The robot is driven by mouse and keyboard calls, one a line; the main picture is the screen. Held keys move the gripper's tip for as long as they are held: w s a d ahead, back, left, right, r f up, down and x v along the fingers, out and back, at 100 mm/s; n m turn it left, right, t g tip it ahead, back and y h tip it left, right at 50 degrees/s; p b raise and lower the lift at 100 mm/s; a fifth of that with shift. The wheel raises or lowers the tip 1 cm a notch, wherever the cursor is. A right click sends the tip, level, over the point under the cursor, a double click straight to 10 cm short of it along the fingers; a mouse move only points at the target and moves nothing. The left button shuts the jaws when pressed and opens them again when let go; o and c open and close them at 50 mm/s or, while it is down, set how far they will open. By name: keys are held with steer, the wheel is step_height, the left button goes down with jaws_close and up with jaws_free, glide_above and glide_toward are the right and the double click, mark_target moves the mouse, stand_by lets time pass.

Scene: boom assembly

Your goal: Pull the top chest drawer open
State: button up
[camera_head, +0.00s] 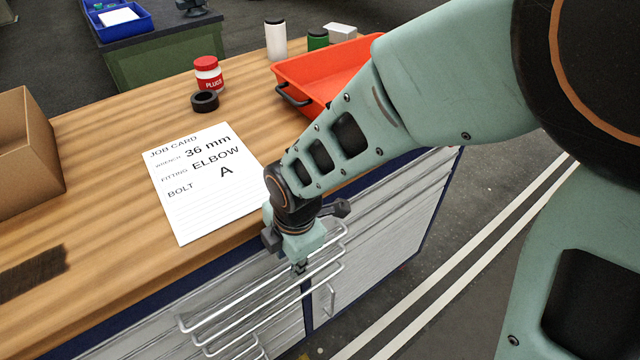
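The chest of drawers is built into the front of the wooden workbench, with pale grey drawer fronts (130,322) in a dark blue frame. Several long silver bar handles (232,312) stand out from the fronts, one below another. My gripper (300,267) points down at the right part of the upper handles, just in front of the bench edge. Its fingertips are small in view and overlap the handle bars. I cannot tell whether they touch or grasp a bar. My wrist hides part of the top drawer front, and I see no clear gap showing a drawer open.
On the benchtop (95,150) are a job card (205,182), a black ring (204,101), a red-and-white plugs jar (209,75), an orange tray (325,72) and a cardboard box (25,155). Floor with white stripes (450,265) lies to the right.

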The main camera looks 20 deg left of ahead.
mark_target(289, 268)
steer(key=shift+w+a+f+b, duration=0.1)
steer(key=shift+a+f+b, duration=0.05)
steer(key=shift+f+b, duration=0.6)
steer(key=shift+w+a+f+b, duration=0.1)
steer(key=shift+f+b, duration=0.35)
steer(key=shift+f, duration=0.5)
steer(key=shift+c, duration=0.5)
jaws_close()
